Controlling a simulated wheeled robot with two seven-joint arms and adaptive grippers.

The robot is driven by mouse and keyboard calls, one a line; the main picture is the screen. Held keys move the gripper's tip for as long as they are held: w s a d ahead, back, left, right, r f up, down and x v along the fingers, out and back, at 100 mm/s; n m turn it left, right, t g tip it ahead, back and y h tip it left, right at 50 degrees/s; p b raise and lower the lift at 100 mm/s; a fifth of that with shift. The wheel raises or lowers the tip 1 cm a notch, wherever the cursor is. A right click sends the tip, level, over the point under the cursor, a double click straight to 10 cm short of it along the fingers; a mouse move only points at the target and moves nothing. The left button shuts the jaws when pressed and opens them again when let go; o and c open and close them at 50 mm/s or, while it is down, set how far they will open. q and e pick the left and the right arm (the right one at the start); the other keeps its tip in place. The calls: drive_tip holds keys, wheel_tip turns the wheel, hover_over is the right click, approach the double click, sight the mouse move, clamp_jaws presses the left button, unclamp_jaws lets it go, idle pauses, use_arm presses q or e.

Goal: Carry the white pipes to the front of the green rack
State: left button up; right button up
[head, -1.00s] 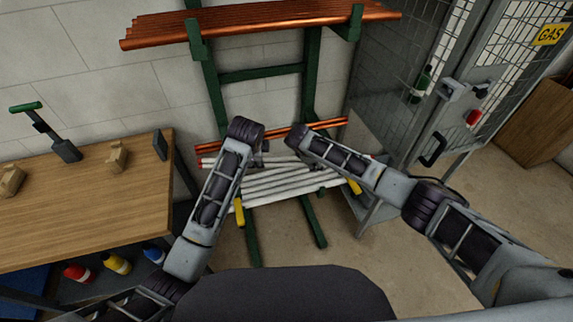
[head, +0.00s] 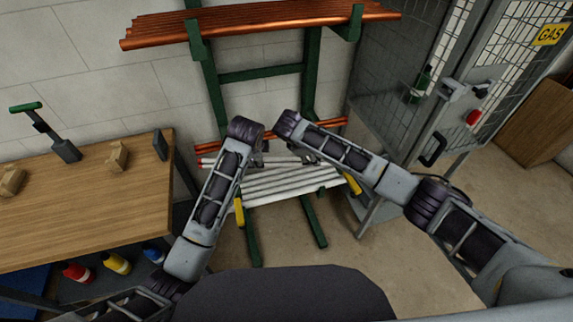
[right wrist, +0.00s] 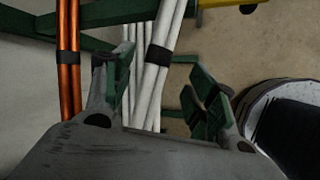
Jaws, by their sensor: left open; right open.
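The white pipes (head: 290,184) lie in a bundle across the lower arms of the green rack (head: 260,75), low in front of the wall. Dark bands wrap them in the right wrist view (right wrist: 158,55). My left gripper (head: 257,161) is open at the left part of the bundle, partly hidden by my wrist. My right gripper (head: 306,159) is open over the bundle's middle, a short way right of the left one. In the right wrist view its fingers (right wrist: 162,95) stand apart with the pipes showing between them. I cannot tell whether either gripper touches them.
Copper pipes (head: 260,24) lie on the rack's upper arms, and more copper pipes (right wrist: 68,60) lie behind the white ones. A wooden bench (head: 80,205) stands on the left. A mesh gas cage (head: 400,115) stands close on the right. Yellow tips (head: 239,211) end the lower arms.

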drive_tip(key=shift+v, duration=1.85)
